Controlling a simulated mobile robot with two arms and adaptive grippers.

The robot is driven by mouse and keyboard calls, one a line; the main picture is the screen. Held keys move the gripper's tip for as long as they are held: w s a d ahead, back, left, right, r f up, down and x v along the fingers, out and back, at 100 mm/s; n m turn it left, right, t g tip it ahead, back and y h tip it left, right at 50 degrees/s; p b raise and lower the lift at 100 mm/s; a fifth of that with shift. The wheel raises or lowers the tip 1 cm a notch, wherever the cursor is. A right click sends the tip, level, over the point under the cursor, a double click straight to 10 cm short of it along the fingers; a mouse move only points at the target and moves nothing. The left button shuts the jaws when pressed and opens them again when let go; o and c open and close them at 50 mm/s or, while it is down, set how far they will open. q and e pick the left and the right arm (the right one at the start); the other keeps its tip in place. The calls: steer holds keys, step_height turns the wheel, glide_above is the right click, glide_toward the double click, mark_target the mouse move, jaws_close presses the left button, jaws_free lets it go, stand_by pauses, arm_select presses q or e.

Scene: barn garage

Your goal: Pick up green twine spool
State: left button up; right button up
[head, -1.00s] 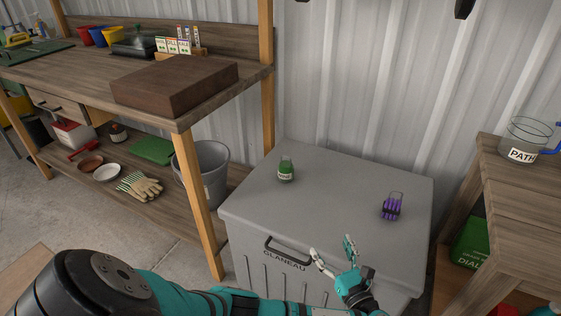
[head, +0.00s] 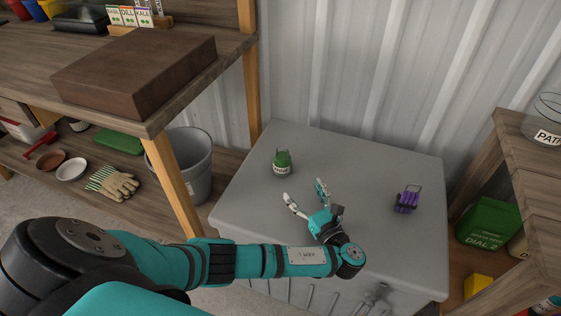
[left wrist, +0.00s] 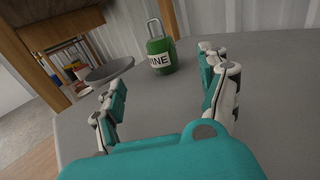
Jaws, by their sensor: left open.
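The green twine spool (head: 282,162) stands upright on the grey chest lid, toward its back left. It has a white label and a metal loop on top. In the left wrist view the spool (left wrist: 161,56) is ahead, between the lines of the two fingers but beyond their tips, with its label partly readable as "INE". My left gripper (head: 305,193) is open and empty above the lid, to the front right of the spool and apart from it. It also shows in the left wrist view (left wrist: 155,68). My right gripper is not in view.
A purple item (head: 407,199) stands on the right of the chest lid (head: 360,165). A wooden bench with a brown block (head: 135,72) is at left, with a grey bucket (head: 190,160) below. A shelf with a clear jug (head: 545,125) is at right.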

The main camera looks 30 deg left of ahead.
mark_target(286, 164)
arm_select(q)
steer(key=b+x, duration=0.1)
steer(key=x, duration=0.7)
steer(key=shift+w+a, duration=0.15)
steer(key=shift+a, duration=0.05)
steer(key=shift+b+x, duration=0.4)
steer(key=shift+x, duration=0.55)
steer(key=b+x, duration=0.1)
steer(key=x, duration=0.3)
steer(key=shift+w+a+r, duration=0.1)
steer(key=shift+r, duration=0.05)
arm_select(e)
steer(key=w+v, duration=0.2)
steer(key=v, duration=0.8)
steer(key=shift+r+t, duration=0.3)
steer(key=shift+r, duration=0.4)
arm_select(q)
steer(key=c, duration=1.3)
steer(key=shift+r, duration=0.2)
